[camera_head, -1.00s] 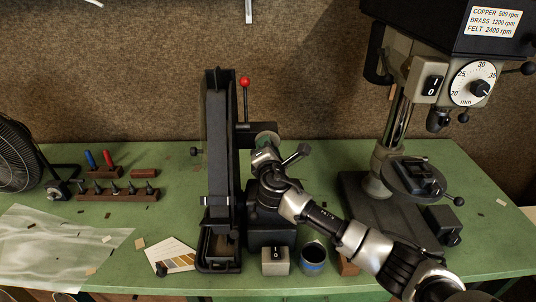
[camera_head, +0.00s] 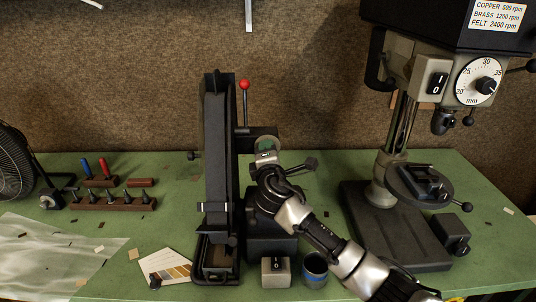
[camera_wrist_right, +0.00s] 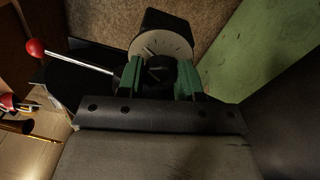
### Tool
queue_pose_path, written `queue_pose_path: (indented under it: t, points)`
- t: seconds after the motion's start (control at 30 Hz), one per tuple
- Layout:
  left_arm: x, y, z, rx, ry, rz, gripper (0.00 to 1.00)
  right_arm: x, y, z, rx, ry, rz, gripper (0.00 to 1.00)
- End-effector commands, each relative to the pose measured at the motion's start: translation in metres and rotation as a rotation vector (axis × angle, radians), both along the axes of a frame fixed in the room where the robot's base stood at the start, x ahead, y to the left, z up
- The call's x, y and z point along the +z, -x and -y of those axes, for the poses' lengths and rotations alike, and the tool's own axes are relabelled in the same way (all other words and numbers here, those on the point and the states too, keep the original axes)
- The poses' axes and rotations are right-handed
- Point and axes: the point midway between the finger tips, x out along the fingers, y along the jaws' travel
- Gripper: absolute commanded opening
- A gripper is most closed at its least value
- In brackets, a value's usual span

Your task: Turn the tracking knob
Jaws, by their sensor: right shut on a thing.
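The upright belt sander (camera_head: 216,180) stands in the middle of the green bench. A round dial disc (camera_head: 268,143) sits on the right side of its upper part. In the right wrist view the black tracking knob (camera_wrist_right: 160,66) stands before the pale, ticked dial (camera_wrist_right: 150,42). My right gripper (camera_wrist_right: 160,80) is shut on the knob, one green finger pad at each side of it. In the head view the right gripper (camera_head: 266,158) reaches in from the lower right and hides the knob. My left gripper is in no view.
A red-balled lever (camera_head: 244,86) rises beside the sander; it also shows in the wrist view (camera_wrist_right: 36,47). A drill press (camera_head: 400,190) stands at right. A switch box (camera_head: 276,271) and a dark cup (camera_head: 315,268) sit in front. A tool rack (camera_head: 115,198) and fan (camera_head: 14,165) are at left.

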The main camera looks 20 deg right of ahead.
Motion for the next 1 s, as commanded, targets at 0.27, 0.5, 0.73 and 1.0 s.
queue_pose_path:
  t: [0.27,0.5,0.73,1.0]
  points:
    - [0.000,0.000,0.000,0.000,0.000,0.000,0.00,-0.002,0.000,0.000,0.000,0.001,-0.004,0.57]
    - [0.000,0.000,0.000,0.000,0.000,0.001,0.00,-0.001,0.000,0.000,0.001,0.002,-0.002,0.61]
    - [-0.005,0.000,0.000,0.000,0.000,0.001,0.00,-0.003,0.014,-0.004,0.002,0.001,-0.001,0.61]
    - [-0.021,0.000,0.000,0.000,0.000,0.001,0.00,-0.006,0.064,-0.016,0.004,-0.001,-0.001,0.61]
